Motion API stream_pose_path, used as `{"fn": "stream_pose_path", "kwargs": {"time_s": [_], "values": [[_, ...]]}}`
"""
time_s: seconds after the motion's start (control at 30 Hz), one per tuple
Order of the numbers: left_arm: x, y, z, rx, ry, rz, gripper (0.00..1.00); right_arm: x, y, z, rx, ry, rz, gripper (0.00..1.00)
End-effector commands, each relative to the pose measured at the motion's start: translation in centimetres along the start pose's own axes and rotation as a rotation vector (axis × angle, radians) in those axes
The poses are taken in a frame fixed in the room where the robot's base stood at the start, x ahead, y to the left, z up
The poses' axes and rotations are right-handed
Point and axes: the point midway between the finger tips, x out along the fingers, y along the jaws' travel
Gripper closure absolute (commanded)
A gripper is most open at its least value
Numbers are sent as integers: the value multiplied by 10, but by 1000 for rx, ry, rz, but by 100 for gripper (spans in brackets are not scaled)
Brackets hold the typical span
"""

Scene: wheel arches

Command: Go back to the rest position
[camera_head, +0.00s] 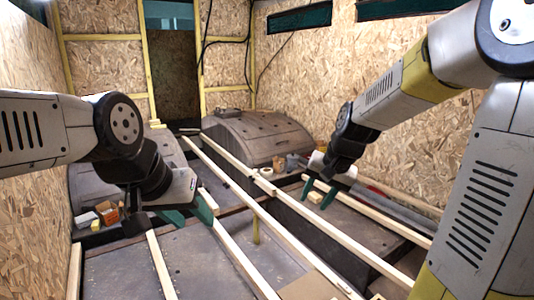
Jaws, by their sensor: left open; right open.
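My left gripper (187,213) is at the left of the view, its arm reaching in from the left edge. Its two green fingers are apart and nothing is between them. They hang above the dark floor panels, close to a pale wooden batten (228,248). My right gripper (317,193) is right of the middle, at the end of the arm from the upper right. Its green fingers are apart, pointing down over the battens. A small yellowish block (315,197) shows behind or between these fingers; I cannot tell whether it touches them.
Two grey wheel arches stand behind, one at the right (258,138) and one at the left (88,180), partly hidden by my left arm. Long battens (310,222) cross the floor. Chipboard walls (345,70) close both sides.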

Motion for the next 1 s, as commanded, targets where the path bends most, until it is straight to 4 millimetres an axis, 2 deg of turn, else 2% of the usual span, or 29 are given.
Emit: {"fn": "stream_pose_path", "kwargs": {"time_s": [0.03,0.2,0.4,0.5,0.63,1.0], "values": [[0,0,0,0,0,0,55,-20,0,11,-32,20,-10,58],[0,0,0,0,0,0,55,-68,8,51,-154,71,-20,58],[0,0,0,0,0,0,55,-107,22,100,-289,135,-14,58],[0,0,0,0,0,0,55,-117,29,119,-340,158,-6,58],[0,0,0,0,0,0,55,-123,35,135,-383,177,4,58],[0,0,0,0,0,0,55,-125,38,141,-400,183,8,58]]}}
